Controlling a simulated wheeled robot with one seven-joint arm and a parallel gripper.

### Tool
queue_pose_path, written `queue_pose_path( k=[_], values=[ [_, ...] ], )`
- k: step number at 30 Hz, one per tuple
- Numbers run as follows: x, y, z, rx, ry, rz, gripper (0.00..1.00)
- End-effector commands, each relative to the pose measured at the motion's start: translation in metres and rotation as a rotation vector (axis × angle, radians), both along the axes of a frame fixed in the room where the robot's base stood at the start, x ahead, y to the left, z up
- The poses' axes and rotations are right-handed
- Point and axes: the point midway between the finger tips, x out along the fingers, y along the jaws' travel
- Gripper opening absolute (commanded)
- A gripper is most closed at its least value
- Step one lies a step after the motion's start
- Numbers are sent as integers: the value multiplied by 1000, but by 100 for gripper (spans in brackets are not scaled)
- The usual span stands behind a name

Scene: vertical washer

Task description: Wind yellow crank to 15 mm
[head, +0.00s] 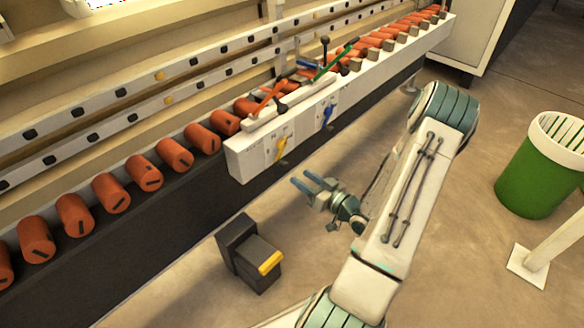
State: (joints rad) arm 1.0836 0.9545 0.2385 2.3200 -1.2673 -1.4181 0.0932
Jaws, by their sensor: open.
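The yellow crank (282,147) is on the front face of the white control box (258,158), near its left end. It is small here, and I cannot read any scale or millimetre value beside it. A blue crank (328,116) is on the same face further right. My gripper (304,185) is in front of and below the box, to the lower right of the yellow crank and apart from it. Its blue fingers are spread, with nothing between them, and point left.
Orange rollers (111,192) line the machine. A dark pedal box (248,254) with a yellow top edge is on the floor. A green bin (541,165) stands right. Floor between is clear.

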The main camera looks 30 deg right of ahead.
Motion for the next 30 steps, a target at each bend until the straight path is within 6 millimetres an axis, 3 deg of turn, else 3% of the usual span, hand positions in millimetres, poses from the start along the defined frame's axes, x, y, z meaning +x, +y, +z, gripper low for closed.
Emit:
queue_pose_path(
  k=[3, 10, 30],
  values=[
    [-25, -10, 2, 0, 2, -4, 45],
    [-55, -20, 1, 1, 1, -1, 45],
    [-61, -21, 1, -2, 1, 1, 45]
  ],
)
